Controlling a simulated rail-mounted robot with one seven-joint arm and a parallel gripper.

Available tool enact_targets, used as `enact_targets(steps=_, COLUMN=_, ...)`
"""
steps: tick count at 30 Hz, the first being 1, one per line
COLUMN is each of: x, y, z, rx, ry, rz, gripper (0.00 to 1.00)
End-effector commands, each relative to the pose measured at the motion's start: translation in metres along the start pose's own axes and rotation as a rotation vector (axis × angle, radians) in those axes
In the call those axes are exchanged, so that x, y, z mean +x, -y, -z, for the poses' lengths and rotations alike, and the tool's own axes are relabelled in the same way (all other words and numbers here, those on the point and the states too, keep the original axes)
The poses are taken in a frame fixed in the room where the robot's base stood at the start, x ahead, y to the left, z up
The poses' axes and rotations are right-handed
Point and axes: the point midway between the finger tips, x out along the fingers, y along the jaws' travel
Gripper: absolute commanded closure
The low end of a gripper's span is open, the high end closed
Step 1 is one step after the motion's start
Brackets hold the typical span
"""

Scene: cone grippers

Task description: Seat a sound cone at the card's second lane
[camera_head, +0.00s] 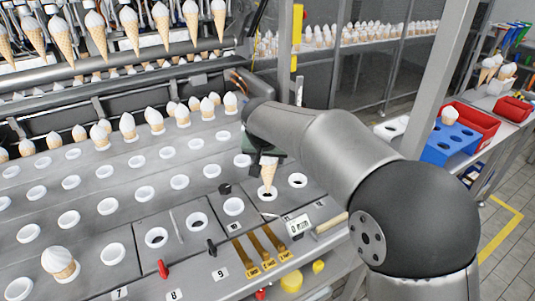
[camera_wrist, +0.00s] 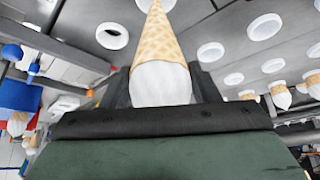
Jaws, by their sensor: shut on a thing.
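My gripper (camera_head: 264,156) is shut on a cone (camera_head: 268,175) with white ice cream on top. The cone hangs upright, tip down, at a white-rimmed hole (camera_head: 267,194) on the right of the grey plate. I cannot tell whether the tip is inside the hole or just above it. In the wrist view, the held cone (camera_wrist: 160,40) looks whole where it shows, between the dark jaws (camera_wrist: 160,88). Number labels 7 (camera_head: 119,293), 8 (camera_head: 174,295) and 9 (camera_head: 220,274) mark the plate's front edge. The card cannot be made out.
A white-rimmed empty hole (camera_head: 298,181) lies just right. A small display (camera_head: 298,224) and brass-coloured strips (camera_head: 262,252) lie in front. A short cone (camera_head: 60,263) stands front left. A blue rack (camera_head: 445,147) stands at right.

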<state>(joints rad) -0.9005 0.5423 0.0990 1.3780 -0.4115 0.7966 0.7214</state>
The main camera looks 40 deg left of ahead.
Motion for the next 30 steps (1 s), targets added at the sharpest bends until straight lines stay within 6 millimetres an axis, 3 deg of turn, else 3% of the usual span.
enact_targets(steps=30, x=0.07, y=0.0, z=-0.04, rx=0.0, ry=-0.001, rz=0.001, gripper=0.56)
